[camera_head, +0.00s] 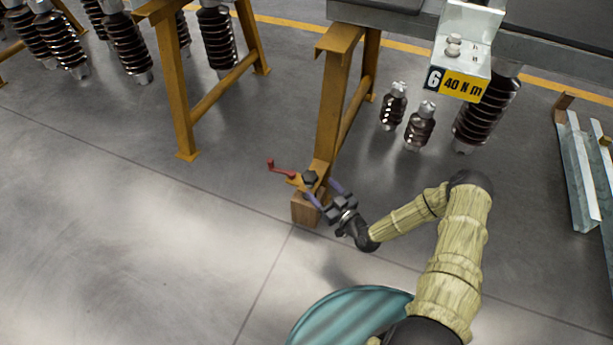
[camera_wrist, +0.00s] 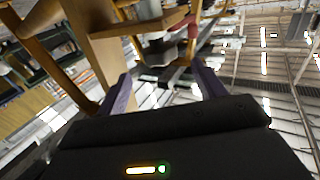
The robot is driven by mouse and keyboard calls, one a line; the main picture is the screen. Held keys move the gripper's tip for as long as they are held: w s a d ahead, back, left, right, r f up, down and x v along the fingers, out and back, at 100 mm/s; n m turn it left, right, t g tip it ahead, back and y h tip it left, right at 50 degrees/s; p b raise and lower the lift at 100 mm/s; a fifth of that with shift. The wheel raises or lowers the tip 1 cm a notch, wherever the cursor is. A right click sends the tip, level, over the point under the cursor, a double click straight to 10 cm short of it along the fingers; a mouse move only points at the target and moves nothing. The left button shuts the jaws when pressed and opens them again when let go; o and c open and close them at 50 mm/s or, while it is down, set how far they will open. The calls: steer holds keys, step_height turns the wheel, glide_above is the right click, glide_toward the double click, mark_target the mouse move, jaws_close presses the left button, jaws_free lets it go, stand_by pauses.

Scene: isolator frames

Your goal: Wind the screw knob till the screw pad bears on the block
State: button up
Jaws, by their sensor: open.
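The wooden block (camera_head: 305,212) stands on the floor below the plate. My gripper (camera_head: 322,189) is open, its purple fingers on either side of the space just right of the knob. I cannot tell whether they touch it.
The orange trestle leg (camera_head: 338,95) rises behind the knob to a steel beam labelled 6, 40 N m (camera_head: 457,84). Small brown insulators (camera_head: 420,127) stand on the floor to the right.

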mark_target(306, 172)
steer(key=b+x, duration=0.3)
steer(key=x, duration=0.6)
steer(key=shift+b, duration=0.3)
steer(key=c, duration=1)
steer(key=shift+o, duration=0.2)
steer(key=shift+r+m+t+h+p, duration=0.2)
steer(key=shift+m+t+h+p, duration=0.15)
steer(key=shift+p, duration=0.3)
